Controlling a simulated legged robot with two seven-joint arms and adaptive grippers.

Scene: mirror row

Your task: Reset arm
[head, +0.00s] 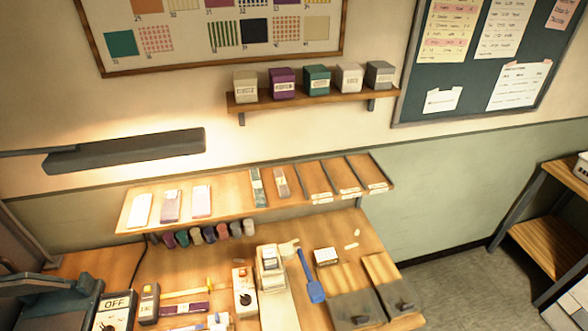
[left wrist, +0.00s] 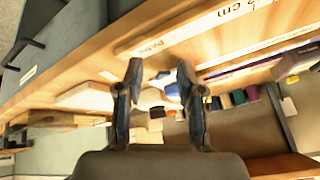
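My left gripper (left wrist: 160,78) shows in the left wrist view with its two dark fingers apart. No object is held between them. Behind the fingers are a wooden surface with a label strip (left wrist: 195,32) and blurred pale and blue items. Neither gripper can be made out with certainty in the head view. My right gripper shows in no frame.
The workbench (head: 225,262) holds a white-topped device (head: 270,262), a blue tool (head: 311,283), an OFF switch box (head: 115,310) and small items. A sloped rack (head: 230,190) carries cards, with several coloured rolls (head: 208,233) beneath. A lamp (head: 125,151) overhangs it. A wall shelf (head: 310,98) holds boxes.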

